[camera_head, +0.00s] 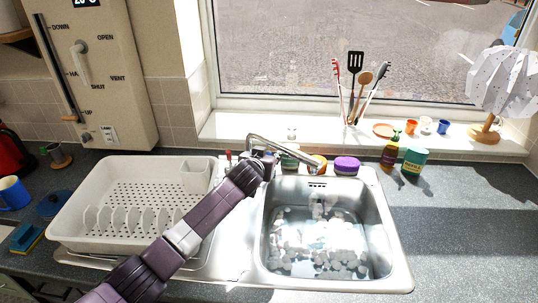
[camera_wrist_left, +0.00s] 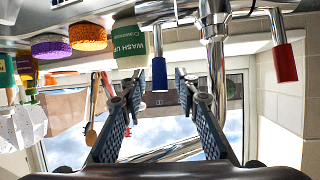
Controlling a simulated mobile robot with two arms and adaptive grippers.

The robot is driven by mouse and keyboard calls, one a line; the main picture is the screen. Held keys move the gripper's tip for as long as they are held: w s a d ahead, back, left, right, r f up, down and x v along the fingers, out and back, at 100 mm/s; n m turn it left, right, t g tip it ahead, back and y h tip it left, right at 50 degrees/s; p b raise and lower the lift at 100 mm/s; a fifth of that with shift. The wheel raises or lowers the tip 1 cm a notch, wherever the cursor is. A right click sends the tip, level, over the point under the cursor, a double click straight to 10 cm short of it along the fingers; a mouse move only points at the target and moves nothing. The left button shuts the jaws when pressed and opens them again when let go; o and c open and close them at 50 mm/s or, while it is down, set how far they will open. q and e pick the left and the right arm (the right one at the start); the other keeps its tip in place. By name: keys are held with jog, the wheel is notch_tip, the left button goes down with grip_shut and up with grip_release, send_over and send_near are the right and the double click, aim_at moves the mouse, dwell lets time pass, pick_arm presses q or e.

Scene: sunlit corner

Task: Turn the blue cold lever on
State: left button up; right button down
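The blue cold lever (camera_wrist_left: 160,74) hangs down from the tap body in the left wrist view. My left gripper (camera_wrist_left: 158,88) is open, with one finger on each side of the blue lever's end; I cannot tell whether either finger touches it. The red lever (camera_wrist_left: 285,63) is farther right, past the chrome spout (camera_wrist_left: 217,75). In the head view, my left gripper (camera_head: 263,163) is at the tap base behind the sink, and it hides the blue lever there. The spout (camera_head: 285,153) reaches over the sink. My right gripper is not in view.
The sink (camera_head: 384,240) holds water. A white dish rack (camera_head: 75,215) stands left, under my left arm. Utensils stand on the sill (camera_head: 250,125).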

pick_arm(q)
grip_shut()
jog(key=shift+f, duration=0.2)
jog(key=s+t+b, duration=0.1)
jog(key=t+b, duration=0.1)
jog(key=b, duration=0.4)
jog(key=s+f+t+b, duration=0.1)
jog(key=s+t+b, duration=0.1)
jog(key=b, duration=0.4)
jog(key=shift+s, duration=0.1)
